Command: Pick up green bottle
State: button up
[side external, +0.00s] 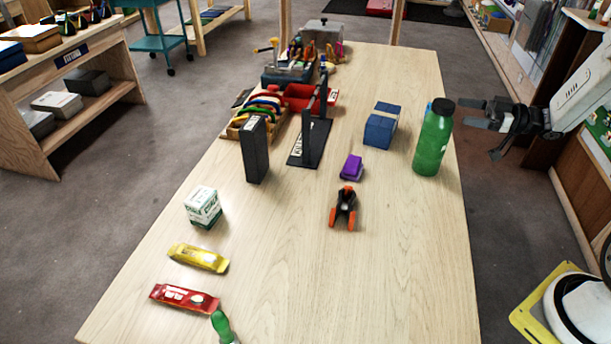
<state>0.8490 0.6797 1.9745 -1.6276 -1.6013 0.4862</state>
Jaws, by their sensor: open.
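The green bottle (433,140) with a black cap stands upright near the right edge of the wooden table. My gripper (470,114) is open, to the right of the bottle at about the height of its upper part. Its fingers point left toward the bottle. I cannot tell from this one view whether a fingertip touches the bottle. A second, smaller green item (222,327) lies at the front edge of the picture, partly cut off; I cannot tell what it is.
Blue boxes (381,128) stand just left of the bottle. A purple item (351,167) and an orange-black tool (343,208) lie nearer. A black upright block (254,150), white-green box (203,207), yellow packet (198,258) and red packet (184,298) are farther left. The table's front right is clear.

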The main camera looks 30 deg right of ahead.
aim_at(444, 103)
jog(key=shift+w+a, duration=0.35)
jog(key=shift+x, duration=2.6)
jog(key=shift+r, duration=0.15)
grip_shut()
